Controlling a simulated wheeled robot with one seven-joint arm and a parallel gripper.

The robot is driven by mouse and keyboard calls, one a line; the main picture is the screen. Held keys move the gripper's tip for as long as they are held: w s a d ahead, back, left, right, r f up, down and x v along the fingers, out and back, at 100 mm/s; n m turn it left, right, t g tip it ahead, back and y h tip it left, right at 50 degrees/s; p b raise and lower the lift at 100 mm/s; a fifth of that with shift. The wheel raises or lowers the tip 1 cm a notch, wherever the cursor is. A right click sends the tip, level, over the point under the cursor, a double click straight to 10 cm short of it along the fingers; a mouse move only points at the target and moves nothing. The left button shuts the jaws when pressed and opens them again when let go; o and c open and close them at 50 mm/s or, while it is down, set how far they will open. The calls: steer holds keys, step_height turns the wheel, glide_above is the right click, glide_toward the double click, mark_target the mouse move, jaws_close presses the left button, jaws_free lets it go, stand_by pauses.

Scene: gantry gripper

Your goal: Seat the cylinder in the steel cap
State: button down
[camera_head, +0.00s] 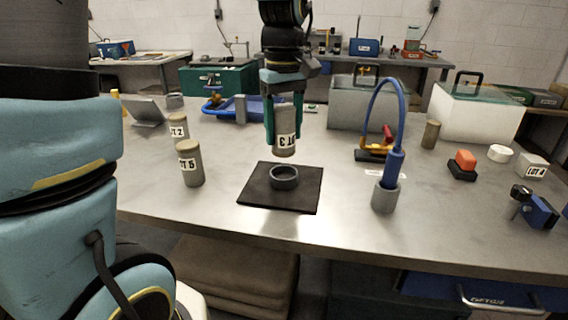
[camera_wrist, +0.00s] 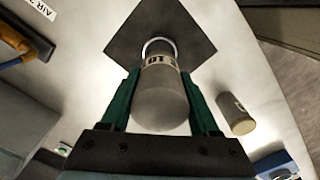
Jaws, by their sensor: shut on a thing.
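A grey-brown cylinder with a white label (camera_head: 285,141) hangs upright in my gripper (camera_head: 284,125), whose green fingers are shut on its sides. It is above and slightly beyond the steel cap (camera_head: 284,178), a short dark ring on a black square mat (camera_head: 254,194). A clear gap shows between the cylinder's bottom and the cap. In the wrist view the held cylinder (camera_wrist: 160,100) fills the space between the fingers (camera_wrist: 160,103) and covers part of the cap's bright rim (camera_wrist: 158,40). The inside of the cap is mostly hidden there.
Two similar cylinders stand to the left, the nearer labelled LOT 5 (camera_head: 189,164) and the farther (camera_head: 178,130). A blue curved hose in a grey holder (camera_head: 385,197) stands right of the mat. A blue tray (camera_head: 222,109) and grey bin (camera_head: 352,112) lie behind. The bench around the mat is clear.

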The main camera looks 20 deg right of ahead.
mark_target(283, 108)
steer(key=shift+f+p, duration=0.35)
steer(key=shift+f, duration=2.8)
steer(key=shift+f, duration=0.15)
steer(key=shift+c, duration=0.6)
jaws_free()
step_height(283, 108, up, 12)
steer(key=shift+r+b, duration=0.15)
steer(key=shift+b, duration=0.35)
